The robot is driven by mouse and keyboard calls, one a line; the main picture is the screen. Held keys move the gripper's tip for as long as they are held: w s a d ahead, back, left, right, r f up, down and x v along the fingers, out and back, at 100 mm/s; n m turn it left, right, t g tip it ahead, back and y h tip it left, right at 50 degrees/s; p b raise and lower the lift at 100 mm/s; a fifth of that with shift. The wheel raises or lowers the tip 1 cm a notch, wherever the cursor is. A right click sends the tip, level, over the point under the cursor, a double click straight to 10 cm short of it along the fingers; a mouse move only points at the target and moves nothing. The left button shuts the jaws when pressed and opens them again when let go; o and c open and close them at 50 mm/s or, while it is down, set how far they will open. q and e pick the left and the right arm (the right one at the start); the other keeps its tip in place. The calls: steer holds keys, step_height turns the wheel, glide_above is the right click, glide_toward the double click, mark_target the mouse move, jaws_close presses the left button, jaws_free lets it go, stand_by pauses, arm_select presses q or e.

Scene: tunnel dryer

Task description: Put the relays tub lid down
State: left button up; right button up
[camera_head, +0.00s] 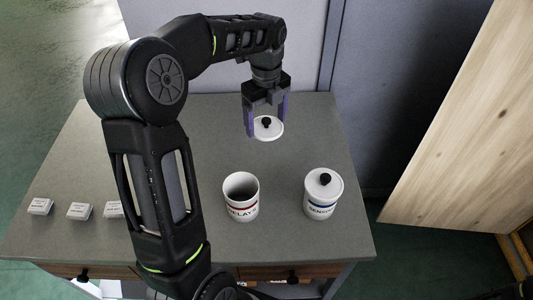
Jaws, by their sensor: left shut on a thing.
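The relays tub (241,199) is a white cylinder with a red band and the word RELAYS. It stands upright and open-topped on the grey table, with a dark inside. The white round lid (272,132) with a black knob is behind the tub, toward the table's back. My left gripper (266,122) points down with its fingers around the knob and is shut on the lid. I cannot tell whether the lid touches the table. My right gripper is not in view.
A second white tub (322,196) with a blue band stands lidded to the right. Several small white labelled boxes (79,211) lie at the left. A grey panel (400,80) rises behind the table (300,250); a wooden board (465,150) leans at the right.

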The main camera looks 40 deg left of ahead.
arm_select(q)
glide_above(266, 154)
steer(key=shift+w+f, duration=0.1)
steer(key=shift+f, duration=3.05)
steer(key=shift+f, duration=0.1)
steer(key=shift+f+p, duration=0.3)
steer(key=shift+f, duration=1.5)
steer(key=shift+f, duration=0.15)
steer(key=o, duration=1.2)
steer(key=shift+o, duration=0.2)
step_height(266, 154, up, 12)
steer(key=shift+r, duration=0.2)
